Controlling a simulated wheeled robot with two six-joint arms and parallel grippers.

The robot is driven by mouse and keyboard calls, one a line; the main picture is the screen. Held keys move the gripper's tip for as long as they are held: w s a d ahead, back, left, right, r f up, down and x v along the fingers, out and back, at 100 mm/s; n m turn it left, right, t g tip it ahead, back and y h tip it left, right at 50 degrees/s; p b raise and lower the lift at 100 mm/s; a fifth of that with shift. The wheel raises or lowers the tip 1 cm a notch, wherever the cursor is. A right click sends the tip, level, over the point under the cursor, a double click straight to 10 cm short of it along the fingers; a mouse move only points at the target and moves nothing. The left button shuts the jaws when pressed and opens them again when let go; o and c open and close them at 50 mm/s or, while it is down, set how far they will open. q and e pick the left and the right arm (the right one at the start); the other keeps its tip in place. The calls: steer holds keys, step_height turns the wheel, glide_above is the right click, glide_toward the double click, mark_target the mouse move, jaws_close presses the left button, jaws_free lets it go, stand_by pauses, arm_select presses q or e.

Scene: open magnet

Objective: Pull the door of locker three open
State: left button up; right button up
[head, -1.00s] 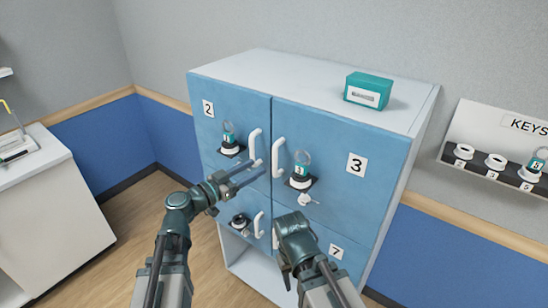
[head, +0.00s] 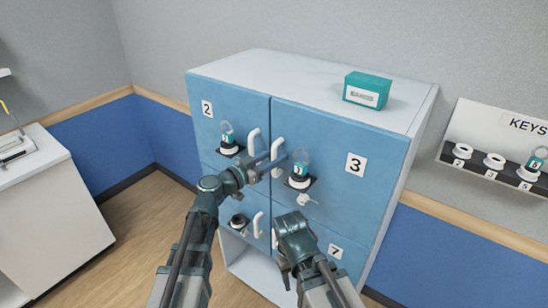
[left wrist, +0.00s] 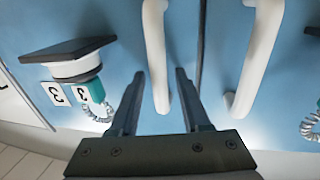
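The door of locker three (head: 340,190) is blue, labelled 3, at the upper right of the cabinet, and looks shut. Its white handle (head: 278,150) is at the door's left edge, partly behind my left gripper (head: 268,166). In the left wrist view, the handle (left wrist: 157,50) runs between the open fingers of my left gripper (left wrist: 160,75), with visible gaps, so it is not clamped. A teal and white fixture with a ring (head: 300,172) sits on a black plate beside the handle. My right gripper (head: 285,255) is low before the cabinet, its fingers unclear.
Locker two's handle (head: 253,143) is close on the left, also visible in the left wrist view (left wrist: 255,55). A teal box (head: 367,90) stands on the cabinet top. A key rack (head: 500,150) is on the right wall, a white counter (head: 50,210) at the left.

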arm_select(q)
jaws_close()
stand_by(1.2)
